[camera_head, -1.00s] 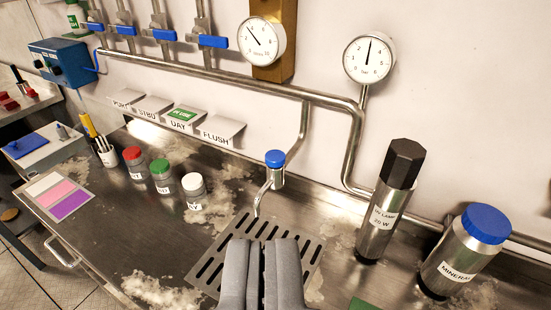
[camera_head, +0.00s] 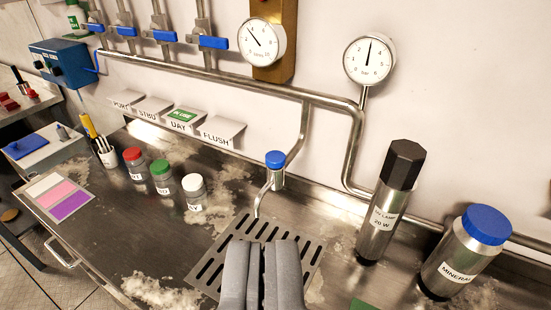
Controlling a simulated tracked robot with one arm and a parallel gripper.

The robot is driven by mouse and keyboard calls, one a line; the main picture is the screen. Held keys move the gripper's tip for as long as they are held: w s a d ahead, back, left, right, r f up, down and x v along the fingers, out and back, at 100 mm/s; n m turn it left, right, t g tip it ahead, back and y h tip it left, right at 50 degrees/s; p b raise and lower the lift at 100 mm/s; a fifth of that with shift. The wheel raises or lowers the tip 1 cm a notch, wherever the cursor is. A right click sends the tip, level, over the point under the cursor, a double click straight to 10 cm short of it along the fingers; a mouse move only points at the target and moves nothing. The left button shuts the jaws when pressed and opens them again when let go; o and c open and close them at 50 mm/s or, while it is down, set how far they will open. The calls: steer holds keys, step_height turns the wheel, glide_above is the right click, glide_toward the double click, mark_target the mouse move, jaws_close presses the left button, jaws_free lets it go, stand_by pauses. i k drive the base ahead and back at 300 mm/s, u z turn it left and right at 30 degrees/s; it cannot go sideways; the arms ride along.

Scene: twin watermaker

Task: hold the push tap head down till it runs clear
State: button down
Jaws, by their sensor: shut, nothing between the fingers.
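The push tap has a round blue head (camera_head: 275,159) on a short steel body (camera_head: 277,180), with a thin curved spout (camera_head: 260,200) reaching down to the left. It stands at the end of a steel pipe by the wall. No water shows at the spout. My gripper (camera_head: 262,248) is at the bottom middle, its two grey fingers shut with nothing between them. In the picture it lies below the tap, over the slotted drain grate (camera_head: 213,268), apart from the blue head.
A steel UV lamp cylinder (camera_head: 382,215) and a blue-capped mineral canister (camera_head: 458,265) stand to the right. Jars with red (camera_head: 132,154), green and white lids stand left. Pipes and two gauges (camera_head: 369,59) are on the wall. Bare steel counter (camera_head: 110,230) lies left of the grate.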

mark_target(274, 160)
steer(key=z, duration=2.05)
steer(key=k, duration=1.05)
steer(key=u, duration=1.15)
steer(key=i, duration=1)
steer(key=z, duration=0.05)
